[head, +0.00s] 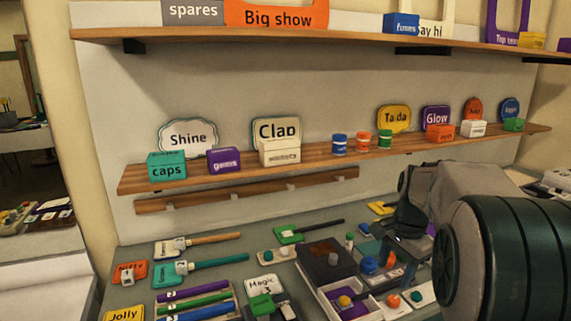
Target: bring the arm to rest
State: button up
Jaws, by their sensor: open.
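My gripper (402,252) is at the lower right of the head view, pointing down over the right part of the grey worktop (225,262). It is open, and I see nothing held in it. Its dark jaws are small and partly lost against the cluttered items below. Just left of it are a blue round item (369,265) and a white-rimmed tray (323,291). I cannot tell how high the jaws are above these. My arm covers the right side of the worktop.
A wooden shelf (330,156) with signs and small boxes runs behind the worktop, above a narrow ledge (250,190). A higher shelf (330,38) crosses the top. Handled signs, including a teal one (172,273), and pens (195,302) crowd the worktop's left and middle.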

jog(key=s+a+f+n+t, duration=0.1)
jog(key=s+a+n, duration=0.4)
jog(key=s, duration=0.4)
jog(key=s+a+f+n+t, duration=0.1)
jog(key=s+a+n, duration=0.4)
jog(key=s, duration=0.5)
jog(key=f+n, duration=0.1)
jog(key=n, duration=0.1)
jog(key=shift+s+n+h, duration=0.3)
jog(key=shift+a, duration=0.1)
